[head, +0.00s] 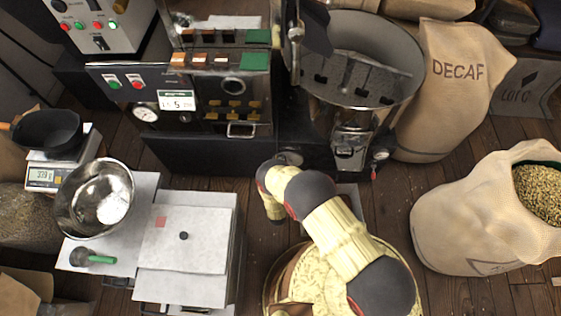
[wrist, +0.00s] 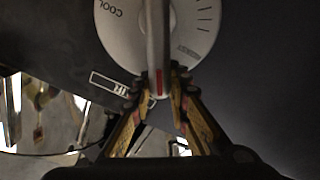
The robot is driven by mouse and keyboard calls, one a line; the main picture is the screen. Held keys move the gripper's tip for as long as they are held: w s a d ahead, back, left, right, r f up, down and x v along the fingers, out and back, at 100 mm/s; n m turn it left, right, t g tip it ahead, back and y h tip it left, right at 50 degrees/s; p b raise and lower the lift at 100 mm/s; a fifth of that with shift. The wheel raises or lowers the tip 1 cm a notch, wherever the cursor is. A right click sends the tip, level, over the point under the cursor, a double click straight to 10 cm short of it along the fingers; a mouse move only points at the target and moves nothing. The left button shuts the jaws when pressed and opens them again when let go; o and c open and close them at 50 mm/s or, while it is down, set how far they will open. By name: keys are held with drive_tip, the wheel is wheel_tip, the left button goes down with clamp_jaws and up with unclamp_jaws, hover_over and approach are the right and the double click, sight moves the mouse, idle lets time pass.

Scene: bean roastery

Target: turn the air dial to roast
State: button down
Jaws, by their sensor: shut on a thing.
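The air dial (wrist: 188,22) is a round pale grey plate in the wrist view. It carries the word COOL at upper left, tick marks at upper right, and a small word at lower right that is hard to read. A raised bar handle (wrist: 157,35) crosses it, nearly upright in the picture, with a red mark at its lower end. My gripper (wrist: 158,84) is shut on the lower end of this handle, one finger on each side. In the head view my arm reaches the roaster's front low down and hides the gripper.
The roaster's dark base (head: 215,155) stands behind my arm, with the round cooling pan (head: 395,55) at upper right. A white-topped cart (head: 190,265) is to the left, beside a steel bowl (head: 72,205). Sacks (head: 450,235) stand at right. Some wooden floor (head: 385,190) is clear.

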drive_tip(key=c, duration=1.7)
unclamp_jaws()
drive_tip(key=s, duration=0.8)
drive_tip(key=s+a, duration=0.1)
drive_tip(key=s, duration=0.3)
